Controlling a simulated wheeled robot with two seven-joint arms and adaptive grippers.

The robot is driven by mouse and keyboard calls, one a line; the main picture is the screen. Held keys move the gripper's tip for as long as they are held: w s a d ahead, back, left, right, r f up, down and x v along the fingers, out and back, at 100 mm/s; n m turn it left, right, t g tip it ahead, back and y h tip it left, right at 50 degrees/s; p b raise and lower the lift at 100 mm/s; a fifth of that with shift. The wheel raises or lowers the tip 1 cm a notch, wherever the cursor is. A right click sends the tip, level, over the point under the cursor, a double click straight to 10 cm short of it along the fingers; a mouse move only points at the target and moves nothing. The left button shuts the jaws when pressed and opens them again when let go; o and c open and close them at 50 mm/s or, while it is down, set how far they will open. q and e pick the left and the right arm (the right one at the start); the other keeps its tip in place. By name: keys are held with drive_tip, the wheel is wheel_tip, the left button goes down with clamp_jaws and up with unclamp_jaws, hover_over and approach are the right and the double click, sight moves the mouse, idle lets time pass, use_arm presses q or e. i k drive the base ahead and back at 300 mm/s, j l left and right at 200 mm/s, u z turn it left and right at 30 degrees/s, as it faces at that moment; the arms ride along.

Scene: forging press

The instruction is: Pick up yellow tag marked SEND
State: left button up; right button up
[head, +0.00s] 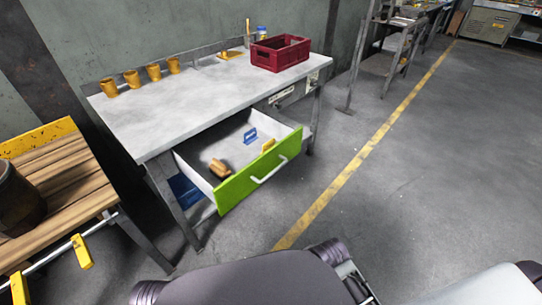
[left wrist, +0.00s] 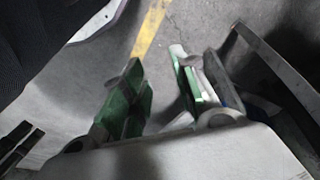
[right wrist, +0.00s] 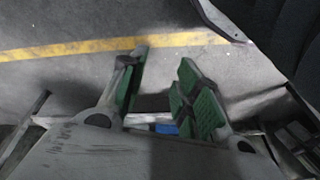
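Two yellow tags hang from a light rail at the lower left of the head view, one nearer the middle (head: 82,251) and one at the left edge (head: 19,288). A small yellow piece (head: 268,145) also shows inside the open drawer near its front. No marking can be read on any of them, so I cannot tell which says SEND. My left gripper (left wrist: 157,60) is open and empty over the floor in the left wrist view. My right gripper (right wrist: 163,57) is open and empty in the right wrist view. Neither gripper shows in the head view.
A grey workbench (head: 160,110) bears several orange cups and a red crate (head: 280,55). Its green-fronted drawer (head: 240,186) stands open, holding a blue piece (head: 250,135) and a brown piece (head: 219,169). A wooden-slatted stand (head: 65,185) is left. Floor to the right is clear.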

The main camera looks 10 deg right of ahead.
sight(269, 145)
drive_tip(key=k+j+z, duration=0.3)
drive_tip(key=j, duration=0.2)
drive_tip(key=k+j+z, duration=0.3)
drive_tip(key=j, duration=0.15)
